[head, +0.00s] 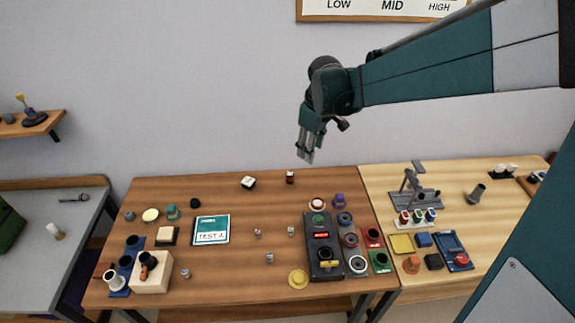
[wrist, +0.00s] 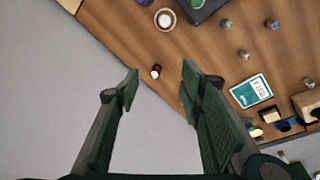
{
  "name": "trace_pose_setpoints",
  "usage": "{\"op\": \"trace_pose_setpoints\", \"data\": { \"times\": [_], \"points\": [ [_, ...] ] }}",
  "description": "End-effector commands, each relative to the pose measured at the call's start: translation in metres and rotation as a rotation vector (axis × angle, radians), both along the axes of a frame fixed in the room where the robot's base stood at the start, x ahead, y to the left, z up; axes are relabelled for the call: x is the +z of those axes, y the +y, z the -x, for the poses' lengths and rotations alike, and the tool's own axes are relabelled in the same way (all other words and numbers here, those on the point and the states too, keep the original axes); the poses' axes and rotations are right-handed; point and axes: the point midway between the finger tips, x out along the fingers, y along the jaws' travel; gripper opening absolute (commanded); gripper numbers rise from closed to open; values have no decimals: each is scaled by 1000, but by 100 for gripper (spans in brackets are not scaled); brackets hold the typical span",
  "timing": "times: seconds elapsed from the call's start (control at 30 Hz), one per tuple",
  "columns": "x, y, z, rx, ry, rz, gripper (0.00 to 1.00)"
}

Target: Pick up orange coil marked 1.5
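A small coil-like piece (head: 290,177), reddish-orange and dark with a pale end, stands near the table's back edge. In the wrist view the same small piece (wrist: 156,71) shows just beyond the fingertips, well below them. An orange object (head: 411,264) lies on the right-hand table. I cannot read 1.5 on either one.
A white-and-black piece (head: 248,183) is left of the small coil-like piece. A dark tester box (head: 320,258), a teal-and-white card (head: 211,230) and several ring-shaped parts (head: 357,264) lie further forward. A rack of coils (head: 417,218) stands on the right-hand table. The wall is close behind.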

Motion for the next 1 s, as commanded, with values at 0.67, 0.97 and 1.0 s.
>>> {"op": "trace_pose_setpoints", "data": {
  "times": [0.67, 0.97, 1.0],
  "points": [
    [-99, 35, -85, 244, 118, 48, 38],
    [-152, 51, -114, 353, 170, 62, 38],
    [-159, 53, -118, 366, 177, 63, 38]
  ]
}}
